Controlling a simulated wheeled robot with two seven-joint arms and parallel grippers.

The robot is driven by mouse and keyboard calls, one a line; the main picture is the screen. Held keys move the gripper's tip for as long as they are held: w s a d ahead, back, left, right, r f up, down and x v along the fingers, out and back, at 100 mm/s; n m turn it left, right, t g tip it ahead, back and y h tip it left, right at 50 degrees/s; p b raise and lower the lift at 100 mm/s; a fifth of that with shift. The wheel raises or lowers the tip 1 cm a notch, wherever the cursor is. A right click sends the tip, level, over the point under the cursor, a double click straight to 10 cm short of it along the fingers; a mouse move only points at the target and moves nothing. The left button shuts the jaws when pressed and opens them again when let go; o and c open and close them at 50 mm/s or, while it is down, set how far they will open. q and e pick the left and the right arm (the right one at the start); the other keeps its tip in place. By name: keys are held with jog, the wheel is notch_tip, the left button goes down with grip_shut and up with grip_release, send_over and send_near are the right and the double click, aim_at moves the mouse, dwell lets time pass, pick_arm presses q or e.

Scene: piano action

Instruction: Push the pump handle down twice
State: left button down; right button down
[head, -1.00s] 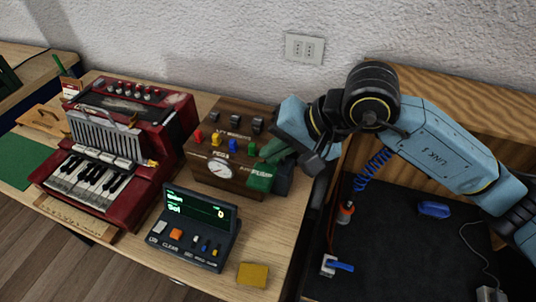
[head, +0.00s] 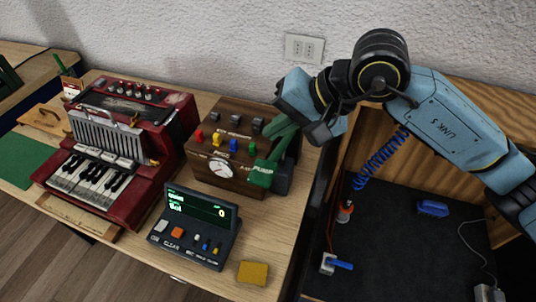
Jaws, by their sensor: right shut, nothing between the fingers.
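The green pump handle (head: 284,137) is on the right side of a brown wooden box (head: 218,178). It slopes up and to the right from a green plate marked PUMP (head: 262,172). My right gripper (head: 320,132) is shut and empty, just right of the handle's upper end. From this angle I cannot tell whether it touches the handle. My left gripper is not in view.
The box carries coloured knobs, switches and a round gauge (head: 219,167). A red accordion (head: 115,150) stands left of it. A console (head: 198,230) with a lit screen and a yellow sponge (head: 253,272) lie in front. A wall socket (head: 305,48) is behind.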

jog(key=shift+w+d+r, duration=0.1)
jog(key=shift+w+r, duration=0.2)
jog(key=shift+r, duration=0.3)
jog(key=shift+w+d+r, duration=0.1)
jog(key=shift+w+r, duration=0.15)
jog(key=shift+r, duration=0.35)
jog(key=shift+s+a, duration=0.1)
